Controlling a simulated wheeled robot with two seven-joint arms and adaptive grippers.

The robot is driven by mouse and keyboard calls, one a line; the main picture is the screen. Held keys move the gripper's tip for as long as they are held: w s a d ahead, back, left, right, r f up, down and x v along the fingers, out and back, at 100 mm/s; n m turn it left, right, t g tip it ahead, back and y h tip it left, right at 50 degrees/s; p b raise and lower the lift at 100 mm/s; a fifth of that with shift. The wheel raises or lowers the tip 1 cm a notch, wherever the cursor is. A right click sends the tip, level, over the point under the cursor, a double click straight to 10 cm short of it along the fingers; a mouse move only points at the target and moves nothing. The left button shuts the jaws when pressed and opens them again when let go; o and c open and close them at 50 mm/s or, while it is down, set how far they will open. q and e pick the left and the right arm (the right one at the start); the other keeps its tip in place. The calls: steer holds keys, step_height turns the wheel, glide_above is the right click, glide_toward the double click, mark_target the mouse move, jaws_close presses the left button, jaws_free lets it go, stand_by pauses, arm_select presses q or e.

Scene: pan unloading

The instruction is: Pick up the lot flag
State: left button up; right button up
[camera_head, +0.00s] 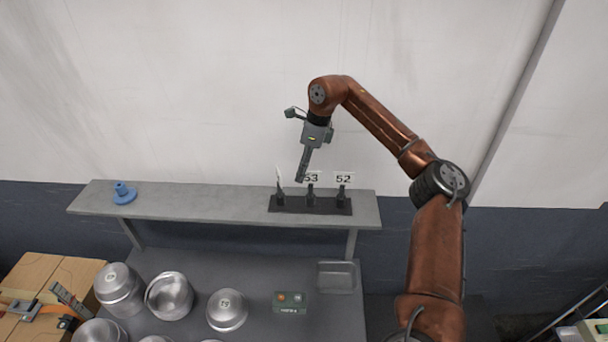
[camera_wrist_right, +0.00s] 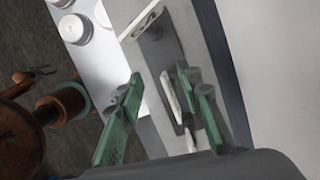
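Three white flags stand on dark posts in a black rack (camera_head: 310,205) on the shelf. In the head view the left flag (camera_head: 279,177) is nearly edge-on, then come flag 53 (camera_head: 312,178) and flag 52 (camera_head: 344,178). My right gripper (camera_head: 302,166) hangs over the rack, its fingers partly covering flag 53. In the right wrist view my right gripper (camera_wrist_right: 160,108) is open, fingers apart. A flag seen edge-on (camera_wrist_right: 170,97) shows between the fingers; contact cannot be told. A numbered flag, seemingly 54 (camera_wrist_right: 140,20), stands farther off. My left gripper is not in view.
A blue flanged part (camera_head: 123,194) sits at the left of the grey shelf (camera_head: 200,204). Below, the bench holds several metal pans (camera_head: 227,310), a small button box (camera_head: 290,302) and a tray (camera_head: 337,276). The wall is close behind the shelf. The shelf's middle is clear.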

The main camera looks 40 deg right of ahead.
mark_target(310, 183)
steer(key=shift+s+d+f+g+h+p, duration=0.1)
steer(key=shift+s+d+g+h+p, duration=0.1)
steer(key=shift+d+g+h, duration=0.25)
steer(key=shift+s+d+g+h+p, duration=0.1)
steer(key=shift+d+g+h+p, duration=0.1)
steer(key=shift+d+g+h, duration=0.25)
steer(key=shift+s+d+f, duration=0.1)
steer(key=shift+d+f, duration=0.15)
steer(key=shift+d, duration=0.05)
step_height(310, 183, down, 2)
steer(key=shift+f+p, duration=0.25)
steer(key=shift+p, duration=0.2)
steer(key=f, duration=0.1)
steer(key=f+p, duration=0.2)
steer(key=f, duration=0.1)
steer(key=shift+s+a+f, duration=0.1)
steer(key=shift+s, duration=0.2)
steer(key=shift+f, duration=0.4)
steer(key=shift+w, duration=0.1)
steer(key=shift+c, duration=0.5)
jaws_close()
